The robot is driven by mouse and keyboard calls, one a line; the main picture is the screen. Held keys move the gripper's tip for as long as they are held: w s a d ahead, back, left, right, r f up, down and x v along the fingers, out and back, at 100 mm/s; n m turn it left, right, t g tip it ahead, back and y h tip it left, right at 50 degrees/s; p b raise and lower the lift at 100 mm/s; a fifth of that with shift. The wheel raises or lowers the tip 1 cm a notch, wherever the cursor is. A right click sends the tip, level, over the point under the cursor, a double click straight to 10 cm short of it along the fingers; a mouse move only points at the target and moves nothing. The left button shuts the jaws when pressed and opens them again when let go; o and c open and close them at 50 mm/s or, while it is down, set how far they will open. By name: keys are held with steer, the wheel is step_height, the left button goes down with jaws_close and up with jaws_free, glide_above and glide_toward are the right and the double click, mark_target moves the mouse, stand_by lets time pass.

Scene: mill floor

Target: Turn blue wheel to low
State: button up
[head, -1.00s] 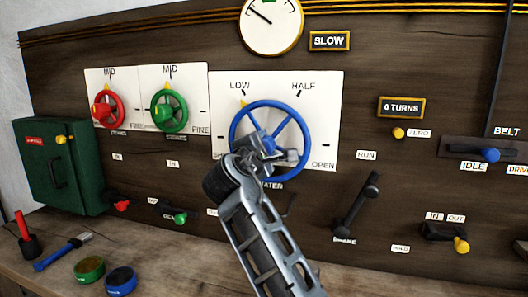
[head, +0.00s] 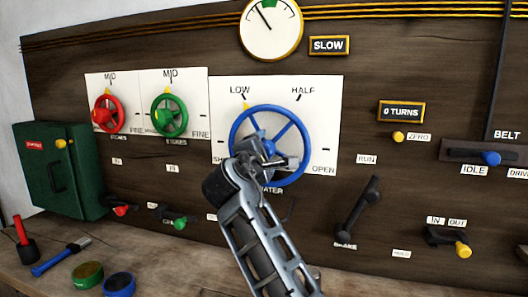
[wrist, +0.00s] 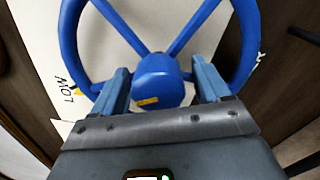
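The blue wheel (head: 300,130) is mounted on the white water plate (head: 330,95), with LOW at upper left, HALF at upper right and OPEN at lower right. Its yellow pointer (head: 246,105) is at the upper-left rim, close to the LOW mark. My gripper (head: 268,150) is at the wheel's hub and covers part of it and the lower left rim in the head view. In the wrist view the two fingers stand apart on either side of the blue hub (wrist: 158,75), with small gaps beside it. The lower rim is hidden there.
Red (head: 118,107) and green (head: 181,110) wheels are on plates to the left. A black run/brake lever (head: 357,210) is at lower right of the blue wheel.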

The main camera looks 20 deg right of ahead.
steer(key=b+v, duration=0.1)
steer(key=v, duration=0.6)
steer(key=shift+s+a, duration=0.2)
steer(key=shift+s, duration=0.15)
